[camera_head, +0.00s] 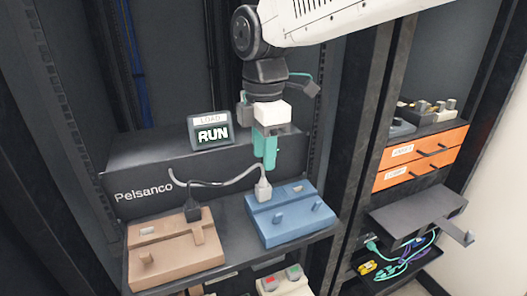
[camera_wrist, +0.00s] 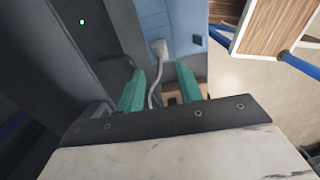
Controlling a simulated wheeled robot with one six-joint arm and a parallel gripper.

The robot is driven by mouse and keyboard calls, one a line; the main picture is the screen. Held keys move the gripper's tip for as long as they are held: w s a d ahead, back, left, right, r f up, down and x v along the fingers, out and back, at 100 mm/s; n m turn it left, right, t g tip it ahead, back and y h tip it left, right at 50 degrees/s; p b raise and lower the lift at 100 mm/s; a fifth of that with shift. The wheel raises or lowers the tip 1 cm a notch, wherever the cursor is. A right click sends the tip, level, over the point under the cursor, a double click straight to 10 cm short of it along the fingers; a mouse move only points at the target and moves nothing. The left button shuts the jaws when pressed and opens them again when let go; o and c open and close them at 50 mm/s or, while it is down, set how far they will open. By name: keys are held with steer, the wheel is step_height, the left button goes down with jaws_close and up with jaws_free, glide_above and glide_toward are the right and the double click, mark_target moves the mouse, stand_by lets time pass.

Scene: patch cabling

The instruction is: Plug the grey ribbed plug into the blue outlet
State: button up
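The grey plug (camera_head: 263,190) stands upright at the back left part of the blue outlet (camera_head: 295,226). Its ribs are too small to make out. In the wrist view the plug (camera_wrist: 159,48) sits against the blue outlet (camera_wrist: 178,20), and its cable runs down between my fingers. How deep it is seated cannot be told. My gripper (camera_head: 265,166) points down just above the plug. In the wrist view its teal fingers (camera_wrist: 160,71) are apart, with the plug beyond their tips and nothing held between them.
A black Pelsanco unit (camera_head: 150,160) with a RUN display (camera_head: 211,131) stands behind. A rack post (camera_head: 362,130) and orange drawers (camera_head: 425,157) are to the right.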

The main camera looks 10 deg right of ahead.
mark_target(263, 186)
steer(key=shift+r+n, duration=0.15)
steer(key=shift+n, duration=0.15)
steer(key=c, duration=0.5)
steer(key=shift+a+r+n, duration=0.1)
steer(key=shift+r+n, duration=0.05)
steer(key=shift+n, duration=0.35)
jaws_close()
steer(key=shift+f, duration=3)
